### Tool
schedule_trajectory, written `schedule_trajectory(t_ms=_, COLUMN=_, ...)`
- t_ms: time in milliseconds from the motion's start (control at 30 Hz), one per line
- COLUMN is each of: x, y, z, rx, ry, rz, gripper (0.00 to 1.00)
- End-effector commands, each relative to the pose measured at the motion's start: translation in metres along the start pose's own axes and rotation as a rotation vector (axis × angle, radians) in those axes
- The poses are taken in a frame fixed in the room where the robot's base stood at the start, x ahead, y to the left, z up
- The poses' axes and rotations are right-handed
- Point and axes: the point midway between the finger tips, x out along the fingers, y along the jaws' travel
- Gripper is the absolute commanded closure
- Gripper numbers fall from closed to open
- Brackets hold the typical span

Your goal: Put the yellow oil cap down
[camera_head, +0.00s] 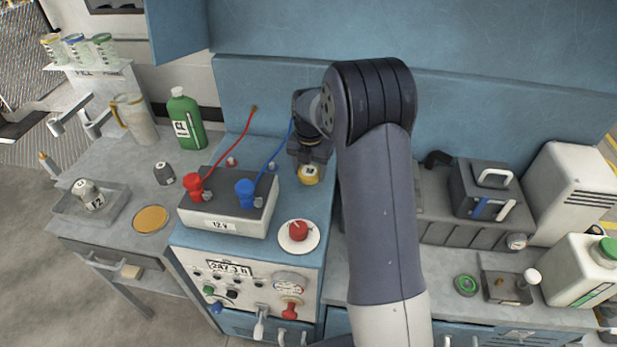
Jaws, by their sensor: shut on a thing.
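My gripper is shut on the cap. The fingers are dark and small in this view, and their upper part is partly covered by my arm. I cannot tell whether the cap touches the bench top or hangs just above it.
A battery box (228,221) with red and blue clamps stands left of the cap. A red knob on a white disc (299,236) is in front. A green bottle (185,120) stands at the back left. A blue wall (270,90) rises behind.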

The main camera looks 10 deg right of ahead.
Motion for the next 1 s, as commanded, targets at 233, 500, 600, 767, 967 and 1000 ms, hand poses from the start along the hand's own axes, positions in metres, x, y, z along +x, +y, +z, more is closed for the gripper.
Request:
schedule_trajectory(t_ms=233, x=0.032, y=0.000, z=-0.001, rx=-0.001, ry=0.003, rz=-0.002, gripper=0.66)
schedule_trajectory(t_ms=500, x=0.034, y=0.000, z=-0.001, rx=-0.001, ry=0.000, rz=0.000, gripper=0.66)
schedule_trajectory(t_ms=600, x=0.038, y=0.000, z=-0.001, rx=-0.001, ry=0.001, rz=0.000, gripper=0.66)
schedule_trajectory(t_ms=767, x=0.036, y=0.000, z=-0.001, rx=-0.001, ry=0.001, rz=-0.001, gripper=0.31)
schedule_trajectory(t_ms=967, x=0.036, y=0.000, z=-0.001, rx=-0.001, ry=0.001, rz=-0.001, gripper=0.22)
schedule_trajectory(t_ms=1000, x=0.036, y=0.000, z=-0.001, rx=-0.001, ry=0.001, rz=-0.001, gripper=0.22)
